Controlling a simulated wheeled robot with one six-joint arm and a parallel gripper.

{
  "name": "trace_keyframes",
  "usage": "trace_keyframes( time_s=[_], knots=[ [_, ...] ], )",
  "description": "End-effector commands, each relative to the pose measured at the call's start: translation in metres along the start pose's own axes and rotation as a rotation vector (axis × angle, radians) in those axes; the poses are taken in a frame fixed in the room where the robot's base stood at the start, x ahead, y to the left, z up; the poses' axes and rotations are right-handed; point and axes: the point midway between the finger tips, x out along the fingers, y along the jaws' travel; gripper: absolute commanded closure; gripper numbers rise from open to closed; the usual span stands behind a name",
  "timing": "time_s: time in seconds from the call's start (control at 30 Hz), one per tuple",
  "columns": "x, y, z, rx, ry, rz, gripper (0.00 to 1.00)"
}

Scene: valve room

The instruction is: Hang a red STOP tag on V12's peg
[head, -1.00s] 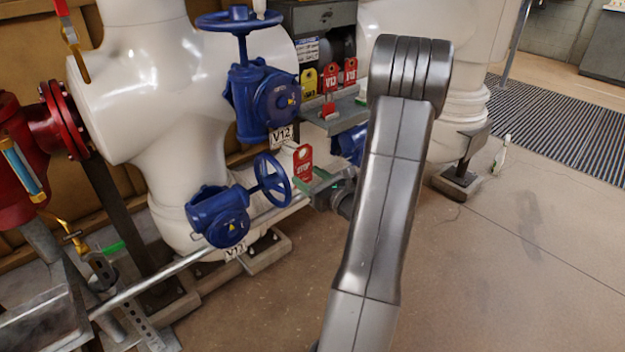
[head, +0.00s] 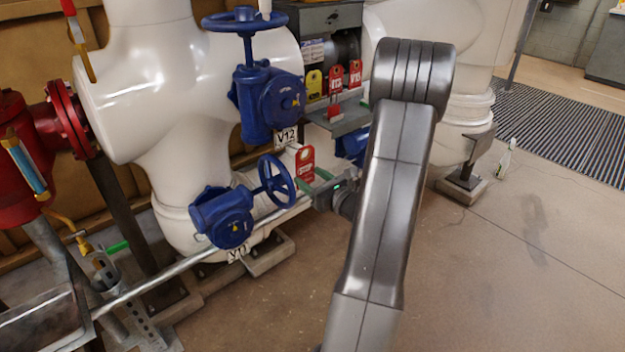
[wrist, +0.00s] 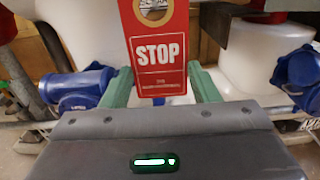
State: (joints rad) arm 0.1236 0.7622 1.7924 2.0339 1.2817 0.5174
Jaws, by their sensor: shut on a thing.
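My gripper (head: 318,190) is shut on a red STOP tag (head: 305,163) and holds it upright by its lower end. In the wrist view, the tag (wrist: 158,50) stands between the green fingers, with its white STOP lettering facing the camera and a round hole ring near the top. In the head view the tag is just below and right of the V12 label (head: 286,137), under the blue V12 valve (head: 268,103). A short pale bar, possibly the peg, shows just left of the tag's top. I cannot tell whether the tag touches it.
The blue V11 valve (head: 222,217) and its handwheel (head: 277,180) are close to the left of the tag. A grey shelf (head: 340,122) is above right, with a yellow tag (head: 314,83) and red tags (head: 336,79) behind it.

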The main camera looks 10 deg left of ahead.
Motion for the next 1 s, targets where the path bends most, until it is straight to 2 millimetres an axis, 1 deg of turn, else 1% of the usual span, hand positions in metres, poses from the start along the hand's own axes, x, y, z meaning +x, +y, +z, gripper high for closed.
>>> trace_keyframes(
  time_s=[0.33,0.8,1.0],
  knots=[
    [0.001,0.0,0.0,0.0,0.0,0.0,0.69],
    [0.014,0.0,0.0,0.0,-0.001,0.0,0.69],
    [0.016,0.0,0.0,0.0,0.0,0.0,0.69]
  ],
)
